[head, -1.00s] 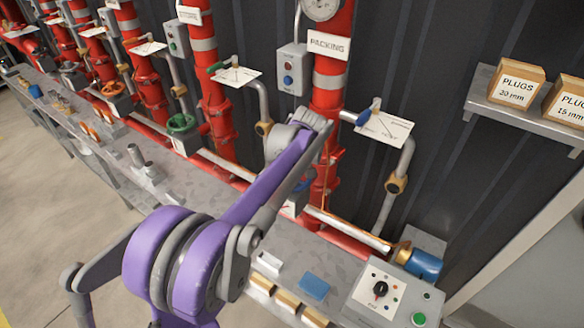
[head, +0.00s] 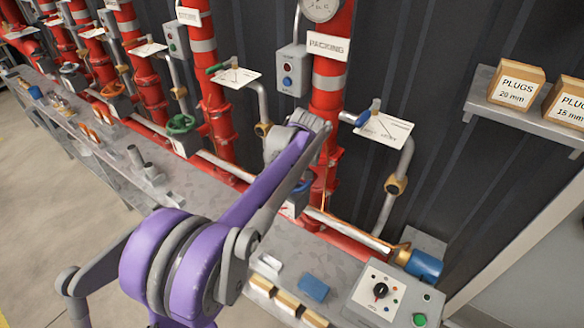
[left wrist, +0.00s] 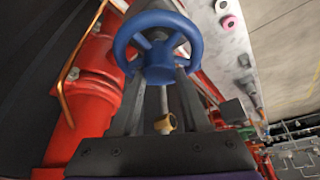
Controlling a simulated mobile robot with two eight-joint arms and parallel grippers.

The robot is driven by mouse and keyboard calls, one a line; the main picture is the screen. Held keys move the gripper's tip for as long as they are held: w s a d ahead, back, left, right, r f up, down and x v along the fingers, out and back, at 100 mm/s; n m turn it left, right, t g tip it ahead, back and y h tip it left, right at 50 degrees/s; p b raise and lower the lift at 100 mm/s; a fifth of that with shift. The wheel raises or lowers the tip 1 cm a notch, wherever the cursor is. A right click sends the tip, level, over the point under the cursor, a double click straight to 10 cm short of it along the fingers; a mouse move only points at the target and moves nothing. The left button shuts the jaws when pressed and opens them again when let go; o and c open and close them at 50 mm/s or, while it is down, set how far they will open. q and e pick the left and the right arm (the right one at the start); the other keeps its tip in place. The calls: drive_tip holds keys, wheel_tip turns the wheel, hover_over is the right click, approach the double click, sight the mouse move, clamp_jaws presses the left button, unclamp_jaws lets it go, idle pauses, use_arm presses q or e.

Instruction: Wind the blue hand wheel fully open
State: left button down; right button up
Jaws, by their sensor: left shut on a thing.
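The blue hand wheel (left wrist: 158,45) shows nearly whole in the left wrist view, with its rim and spokes facing me. My left gripper (left wrist: 160,75) is at the near side of the wheel, with its dark fingers on either side of the stem and reaching to the rim. It is shut on the wheel. In the head view only a bit of the blue wheel (head: 302,192) shows behind my left forearm, by the red pipe marked PACKING. My left gripper's fingers are hidden there. My right gripper is in neither view.
A red pipe (head: 327,90) and a grey button box (head: 292,72) stand behind my wrist. A blue lever (head: 363,118) on a white plate is to the right. A green hand wheel (head: 181,124) is to the left. A control box (head: 390,290) stands at the bench's right end.

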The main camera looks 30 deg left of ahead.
use_arm(q)
drive_tip(key=n, duration=0.2)
drive_tip(key=n+g+p, duration=0.1)
drive_tip(key=n, duration=0.1)
drive_tip(key=shift+n+g+y, duration=0.3)
drive_tip(key=n+g, duration=0.1)
drive_tip(key=n, duration=0.1)
drive_tip(key=shift+n, duration=0.3)
drive_tip(key=shift+s+n, duration=0.15)
drive_tip(key=shift+n, duration=0.25)
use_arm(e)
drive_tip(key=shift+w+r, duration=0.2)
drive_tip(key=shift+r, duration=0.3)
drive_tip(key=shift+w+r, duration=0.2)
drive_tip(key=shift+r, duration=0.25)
